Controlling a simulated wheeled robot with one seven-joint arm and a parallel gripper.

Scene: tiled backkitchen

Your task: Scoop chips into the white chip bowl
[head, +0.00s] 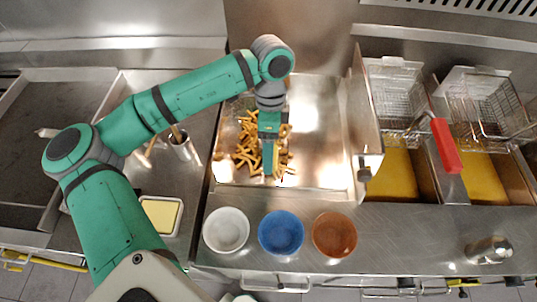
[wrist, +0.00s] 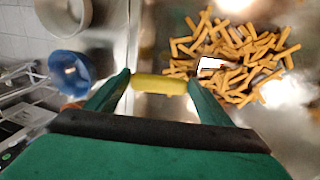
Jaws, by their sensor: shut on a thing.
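The white chip bowl (head: 226,230) stands empty on the steel counter at the front, left of the blue bowl. It shows partly in the wrist view (wrist: 65,14) at the top left. Chips (head: 246,152) lie in a loose pile in the left part of the steel tray (head: 322,182); the wrist view shows them at upper right (wrist: 240,50). In the wrist view my gripper (wrist: 160,88) is shut on a yellow handle (wrist: 160,84). A small white and dark piece (wrist: 210,66) shows among the chips; I cannot tell whether it joins the handle.
A blue bowl (head: 281,233) and an orange-brown bowl (head: 334,235) stand right of the white one. Fryers with wire baskets (head: 397,92) and a red handle (head: 446,146) are at right. A metal container (head: 186,151) and a yellow-filled tray (head: 161,215) are at left.

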